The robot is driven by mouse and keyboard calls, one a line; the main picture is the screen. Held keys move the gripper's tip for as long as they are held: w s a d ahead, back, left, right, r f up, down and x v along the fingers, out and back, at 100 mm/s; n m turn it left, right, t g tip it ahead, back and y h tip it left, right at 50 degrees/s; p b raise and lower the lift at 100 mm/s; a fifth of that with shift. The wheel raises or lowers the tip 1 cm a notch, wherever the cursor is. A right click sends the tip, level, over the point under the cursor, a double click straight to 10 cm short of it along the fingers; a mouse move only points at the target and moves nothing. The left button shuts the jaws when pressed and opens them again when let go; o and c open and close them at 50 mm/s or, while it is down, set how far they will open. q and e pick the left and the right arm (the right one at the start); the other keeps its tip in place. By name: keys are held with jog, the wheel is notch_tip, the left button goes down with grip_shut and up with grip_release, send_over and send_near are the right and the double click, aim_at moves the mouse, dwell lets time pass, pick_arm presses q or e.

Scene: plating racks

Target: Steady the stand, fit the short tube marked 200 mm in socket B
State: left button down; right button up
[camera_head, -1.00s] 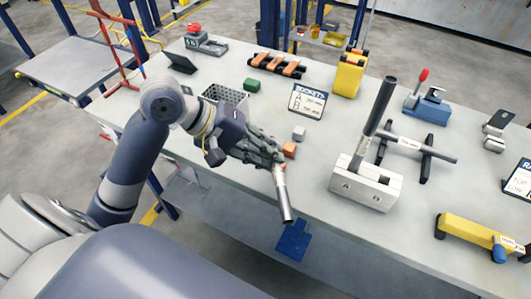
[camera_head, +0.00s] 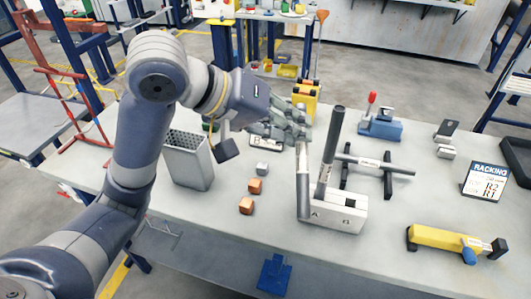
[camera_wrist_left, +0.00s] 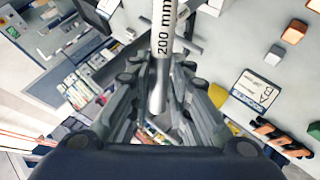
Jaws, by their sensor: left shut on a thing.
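My left gripper (camera_head: 296,128) is shut on the short grey tube (camera_head: 303,185), which hangs nearly upright below the fingers. In the left wrist view the tube (camera_wrist_left: 163,65) reads 200 mm and passes between the fingers (camera_wrist_left: 160,95). The pale stand block (camera_head: 347,215), with letters A and B on its front, is on the bench. The held tube overlaps the block's left end in the head view; I cannot tell whether they touch. A long dark tube (camera_head: 331,145) stands tilted in the block, near the A side. My right gripper is not in view.
Orange cubes (camera_head: 255,186) and a grey cube (camera_head: 262,168) lie left of the block. A perforated metal bin (camera_head: 190,165) is farther left. Behind the block is a dark rack with a tube (camera_head: 375,165). A yellow tool (camera_head: 450,240) lies right. The bench front is clear.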

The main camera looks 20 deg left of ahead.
pick_arm(q)
jog(key=s+d+r+m+t+h, duration=0.15)
jog(key=d+r+m, duration=0.3)
jog(key=r, duration=0.45)
jog(key=w+d+f+m+t+h, duration=0.2)
jog(key=d+f+m+t+h, duration=0.1)
jog(key=d+f, duration=0.4)
jog(key=shift+w+d+f+m+t+h, duration=0.15)
jog(key=shift+d+f+m+t+h, duration=0.3)
jog(key=shift+m+t, duration=0.6)
